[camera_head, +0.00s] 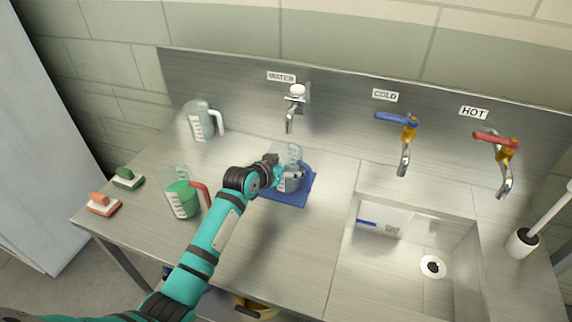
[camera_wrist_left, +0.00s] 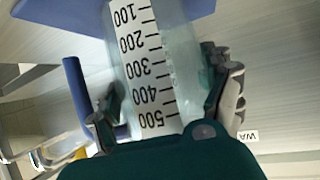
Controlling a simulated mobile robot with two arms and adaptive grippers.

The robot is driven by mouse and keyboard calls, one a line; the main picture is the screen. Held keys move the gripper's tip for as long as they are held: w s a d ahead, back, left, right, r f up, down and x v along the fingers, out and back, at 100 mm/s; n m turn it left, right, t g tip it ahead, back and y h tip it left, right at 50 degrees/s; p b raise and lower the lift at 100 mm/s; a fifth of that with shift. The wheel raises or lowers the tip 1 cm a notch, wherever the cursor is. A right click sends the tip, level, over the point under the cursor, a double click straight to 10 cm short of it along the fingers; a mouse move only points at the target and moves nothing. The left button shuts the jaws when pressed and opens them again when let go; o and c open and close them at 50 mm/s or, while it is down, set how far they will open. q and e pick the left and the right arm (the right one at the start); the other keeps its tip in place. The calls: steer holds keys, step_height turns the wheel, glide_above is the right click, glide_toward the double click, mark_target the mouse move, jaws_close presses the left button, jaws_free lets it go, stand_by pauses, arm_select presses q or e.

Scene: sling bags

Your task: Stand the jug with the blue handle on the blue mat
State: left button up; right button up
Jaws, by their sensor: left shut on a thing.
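The clear jug with the blue handle (camera_head: 291,153) is upright at the blue mat (camera_head: 299,199), below the water tap. My left gripper (camera_head: 278,172) is shut around its body, and the arm hides part of the jug and mat. In the left wrist view the jug (camera_wrist_left: 148,60) shows its measuring scale between my gripper's fingers (camera_wrist_left: 165,98), with the blue handle (camera_wrist_left: 76,90) at the left. The jug's base end overlaps the mat (camera_wrist_left: 60,12) there. I cannot tell whether the base touches the mat. My right gripper is not in view.
A jug with a red handle (camera_head: 182,198) holds green liquid left of my arm. A white-handled jug (camera_head: 201,122) stands at the back left. Two scrubbers (camera_head: 128,179) (camera_head: 103,204) lie at the left edge. The sink (camera_head: 400,250) is at the right, below blue and red taps.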

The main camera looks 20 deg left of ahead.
arm_select(q)
steer(key=shift+f, duration=0.1)
steer(key=o, duration=0.9)
steer(key=shift+c, duration=0.2)
steer(key=shift+o, duration=1)
